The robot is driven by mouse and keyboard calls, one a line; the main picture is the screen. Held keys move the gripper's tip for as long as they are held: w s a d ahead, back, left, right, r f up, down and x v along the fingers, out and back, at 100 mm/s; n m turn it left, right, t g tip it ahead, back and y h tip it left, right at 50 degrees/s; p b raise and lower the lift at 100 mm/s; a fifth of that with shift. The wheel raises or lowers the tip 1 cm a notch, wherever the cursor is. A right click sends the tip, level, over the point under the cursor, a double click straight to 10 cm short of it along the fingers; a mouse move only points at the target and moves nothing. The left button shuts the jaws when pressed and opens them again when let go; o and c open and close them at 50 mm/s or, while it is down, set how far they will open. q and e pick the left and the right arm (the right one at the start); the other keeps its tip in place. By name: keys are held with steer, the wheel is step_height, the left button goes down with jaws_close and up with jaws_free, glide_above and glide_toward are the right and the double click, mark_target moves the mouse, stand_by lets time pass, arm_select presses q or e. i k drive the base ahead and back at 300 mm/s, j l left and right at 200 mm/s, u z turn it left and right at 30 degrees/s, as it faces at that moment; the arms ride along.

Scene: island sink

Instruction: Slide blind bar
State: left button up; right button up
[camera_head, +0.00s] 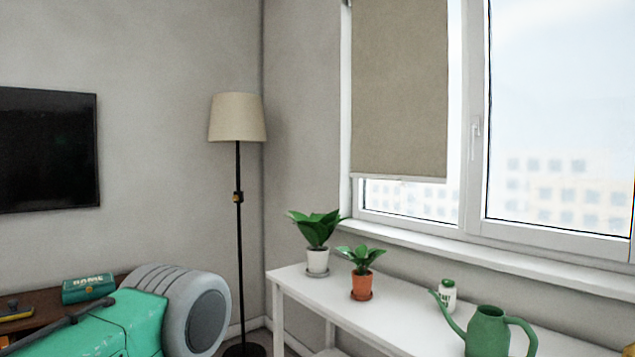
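A beige roller blind (400,90) hangs over the left window pane, pulled most of the way down. Its white bottom bar (400,178) runs level along the blind's lower edge, a little above the bottom of the window frame. A strip of glass shows below the bar. Neither of my grippers is in view, and nothing is seen touching the bar.
A white table (300,280) stands below the window sill (500,262). It holds two potted plants (317,260) (361,285), a small white bottle (447,294) and a green watering can (488,332). A floor lamp (239,200) stands in the corner.

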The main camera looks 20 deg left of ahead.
mark_target(417, 180)
steer(key=u, duration=0.1)
steer(key=i+j+z, duration=0.35)
steer(key=z, duration=0.15)
steer(key=i+j+z, duration=0.25)
steer(key=j+z, duration=0.2)
